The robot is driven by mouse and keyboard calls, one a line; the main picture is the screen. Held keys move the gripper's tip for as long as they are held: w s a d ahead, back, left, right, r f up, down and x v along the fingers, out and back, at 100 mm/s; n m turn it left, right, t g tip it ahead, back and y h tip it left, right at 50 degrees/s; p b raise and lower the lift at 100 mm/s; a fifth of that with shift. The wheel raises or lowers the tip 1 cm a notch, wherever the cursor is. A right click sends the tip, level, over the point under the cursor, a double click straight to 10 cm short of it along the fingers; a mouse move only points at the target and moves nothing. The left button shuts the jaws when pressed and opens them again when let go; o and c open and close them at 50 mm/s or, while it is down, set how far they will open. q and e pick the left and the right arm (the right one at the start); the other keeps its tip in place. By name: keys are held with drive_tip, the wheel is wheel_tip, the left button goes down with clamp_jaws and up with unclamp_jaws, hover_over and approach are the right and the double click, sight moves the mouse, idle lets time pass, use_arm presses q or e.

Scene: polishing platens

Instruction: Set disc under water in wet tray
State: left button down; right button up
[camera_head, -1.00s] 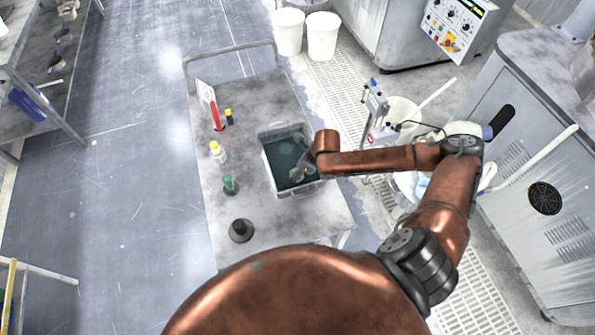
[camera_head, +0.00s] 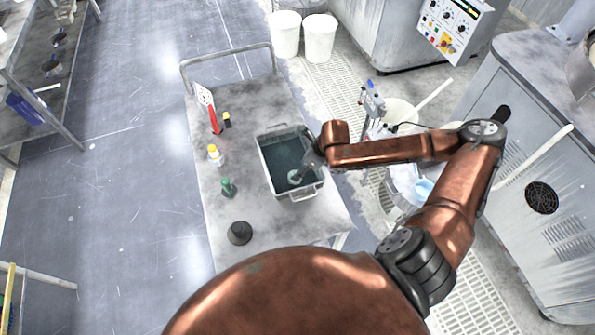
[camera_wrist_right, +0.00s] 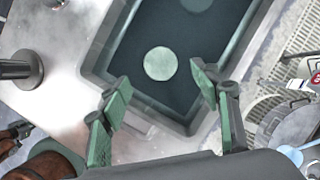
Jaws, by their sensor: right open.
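The wet tray (camera_head: 303,197) is a grey rectangular tub of dark water on the metal cart. A pale round disc (camera_head: 294,177) lies inside it, near its right side. In the right wrist view the same disc (camera_wrist_right: 160,63) is flat in the dark water of the tray (camera_wrist_right: 150,104), apart from the fingers. My right gripper (camera_wrist_right: 160,78) is open and empty, its green-padded fingers over the tray's near edge. In the head view this gripper (camera_head: 309,162) is small and partly hidden by its wrist. My left gripper is not in view.
On the cart (camera_head: 215,243) stand a yellow-capped bottle (camera_head: 215,155), a green bottle (camera_head: 228,187), a black round-based object (camera_head: 239,232) and a red-marked upright strip (camera_head: 213,115). White buckets (camera_head: 319,38) stand behind.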

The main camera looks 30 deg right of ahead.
drive_tip(key=v, duration=0.5)
drive_tip(key=shift+s, duration=0.1)
idle(3.5)
